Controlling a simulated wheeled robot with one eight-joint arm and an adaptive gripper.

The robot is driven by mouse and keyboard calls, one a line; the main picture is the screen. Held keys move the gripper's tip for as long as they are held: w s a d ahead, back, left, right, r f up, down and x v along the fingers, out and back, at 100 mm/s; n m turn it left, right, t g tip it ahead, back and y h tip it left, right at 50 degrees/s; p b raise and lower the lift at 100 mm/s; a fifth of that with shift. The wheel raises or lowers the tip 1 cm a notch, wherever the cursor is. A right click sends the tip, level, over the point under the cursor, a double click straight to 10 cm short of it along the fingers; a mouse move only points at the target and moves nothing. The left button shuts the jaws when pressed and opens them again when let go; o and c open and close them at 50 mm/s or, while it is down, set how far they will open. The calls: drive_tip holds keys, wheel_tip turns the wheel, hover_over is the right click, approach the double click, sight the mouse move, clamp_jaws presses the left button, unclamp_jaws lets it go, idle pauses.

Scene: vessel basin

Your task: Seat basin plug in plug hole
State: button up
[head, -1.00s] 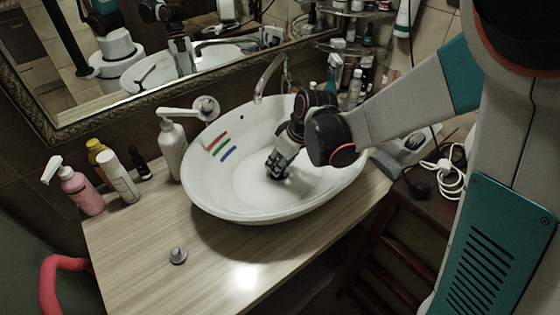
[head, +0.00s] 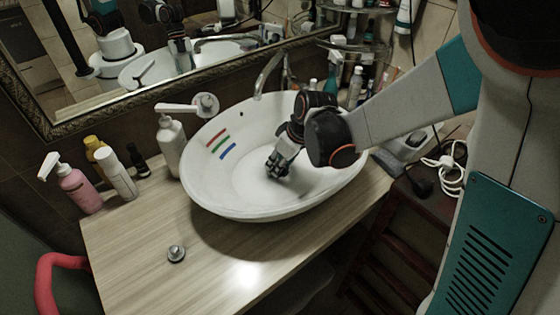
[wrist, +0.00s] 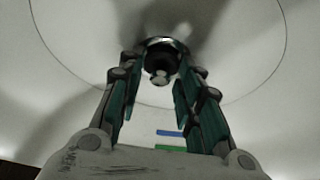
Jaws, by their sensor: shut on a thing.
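A dark plug with a pale knob (wrist: 160,68) shows between my fingertips in the wrist view, in front of a shiny metal rim (wrist: 166,43). The rim looks like the plug hole; whether the plug sits in it or just over it I cannot tell. My gripper (wrist: 158,75) has its fingers on both sides of the plug, shut on it. In the head view my gripper (head: 279,166) is low inside the white oval basin (head: 210,185) and hides the hole. A small grey knobbed piece, much like a plug (head: 176,254), stands on the counter.
Red, green and blue strips (head: 220,145) mark the basin's left inner wall. A tap (head: 268,72) rises behind. A soap dispenser (head: 170,145) and several bottles (head: 118,175) stand left. The front of the wooden counter (head: 130,240) is mostly clear.

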drive_tip(key=shift+f, duration=0.15)
drive_tip(key=o, duration=1.2)
drive_tip(key=v, duration=1.2)
drive_tip(key=shift+s, duration=0.1)
drive_tip(key=s+d+r+m+t+h, duration=0.1)
drive_tip(key=s+d+m, duration=0.2)
drive_tip(key=s+d, duration=0.1)
drive_tip(key=s+d+r+m+t+h, duration=0.1)
drive_tip(key=s+d+r+m, duration=0.1)
drive_tip(key=s, duration=0.5)
drive_tip(key=s+d+r+m+t+h, duration=0.1)
drive_tip(key=s+d+m+t, duration=0.1)
drive_tip(key=s+d+m, duration=0.2)
drive_tip(key=shift+s+d+r, duration=0.1)
drive_tip(key=shift+s+d, duration=0.35)
drive_tip(key=shift+d, duration=0.15)
drive_tip(key=shift+s+d+r, duration=0.15)
drive_tip(key=shift+s+d, duration=0.25)
drive_tip(key=shift+d, duration=0.2)
